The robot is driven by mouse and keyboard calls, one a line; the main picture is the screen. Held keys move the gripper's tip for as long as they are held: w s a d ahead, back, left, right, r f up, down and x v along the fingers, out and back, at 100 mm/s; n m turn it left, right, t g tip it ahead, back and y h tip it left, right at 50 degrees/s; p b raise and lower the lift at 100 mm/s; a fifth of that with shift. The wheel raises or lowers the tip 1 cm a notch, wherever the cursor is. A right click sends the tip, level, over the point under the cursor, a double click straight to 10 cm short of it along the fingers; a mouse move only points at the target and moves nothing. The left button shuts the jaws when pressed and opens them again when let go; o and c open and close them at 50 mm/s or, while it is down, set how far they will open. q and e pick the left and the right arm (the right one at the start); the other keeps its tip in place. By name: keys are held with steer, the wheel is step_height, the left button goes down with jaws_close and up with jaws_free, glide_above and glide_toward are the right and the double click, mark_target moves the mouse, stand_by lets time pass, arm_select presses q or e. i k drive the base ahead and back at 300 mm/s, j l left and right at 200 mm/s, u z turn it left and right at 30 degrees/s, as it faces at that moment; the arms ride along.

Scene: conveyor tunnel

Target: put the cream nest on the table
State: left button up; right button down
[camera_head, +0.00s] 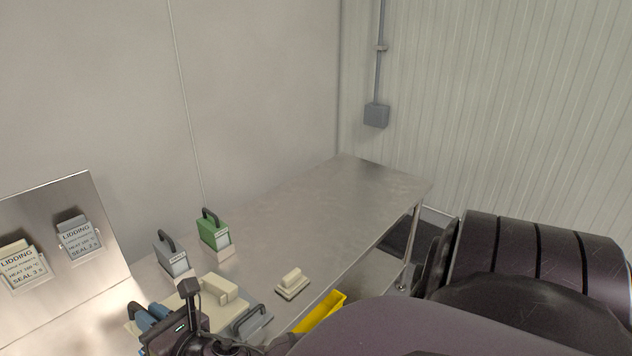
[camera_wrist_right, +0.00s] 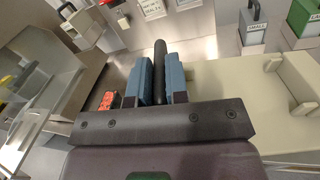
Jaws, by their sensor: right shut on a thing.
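My right gripper (camera_head: 152,322) is at the lower left of the head view. Its blue fingers (camera_wrist_right: 160,82) are shut on a black bar handle (camera_wrist_right: 160,62). The handle appears to belong to the cream nest (camera_wrist_right: 235,85), a broad cream plate with a raised block, right of the fingers in the wrist view. The cream nest (camera_head: 222,289) also shows beside the gripper in the head view, partly hidden by it. I cannot tell whether it touches the surface below. The steel table (camera_head: 345,200) runs to the back right. My left gripper is not in view.
A small cream stepped block (camera_head: 292,283) sits on the table. Grey (camera_head: 173,258) and green (camera_head: 215,232) handled units stand at the wall side. A grey handled piece (camera_head: 252,322) and yellow bin (camera_head: 320,312) are near the front. The table's far half is clear.

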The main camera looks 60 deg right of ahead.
mark_target(317, 230)
steer(key=l+z, duration=0.25)
steer(key=i+l+z, duration=0.1)
steer(key=z, duration=0.15)
steer(key=i+l, duration=0.1)
steer(key=l, duration=0.25)
steer(key=i+l, duration=0.1)
steer(key=l, duration=0.3)
steer(key=i+l, duration=0.1)
steer(key=l, duration=0.25)
